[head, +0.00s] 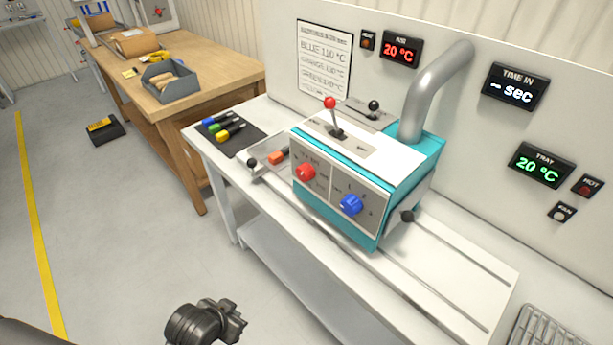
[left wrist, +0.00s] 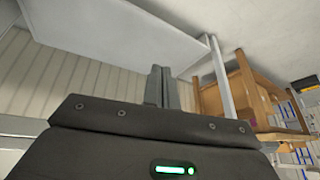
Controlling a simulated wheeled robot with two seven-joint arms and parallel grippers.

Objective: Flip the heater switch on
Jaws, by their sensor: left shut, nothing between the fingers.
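The heater (head: 365,185) is a teal and white box on the white bench, with a grey pipe rising from it. A lever with a red knob (head: 331,104) stands upright in a plate on its top; the plate's labels are too small to read. A second lever with a black knob (head: 373,105) stands on a grey plate behind it. The front has a red dial (head: 305,173) and a blue dial (head: 350,205). My left gripper (head: 237,319) is low, in front of the bench, well away from the levers. Its fingers (left wrist: 162,87) are shut and empty.
A black mat (head: 238,146) with several coloured-handled tools lies left of the heater. Wall displays (head: 401,50) read 20 °C in red and, on the tray display (head: 541,166), 20 °C in green. A wooden bench (head: 215,81) stands back left. The floor at left is mostly clear.

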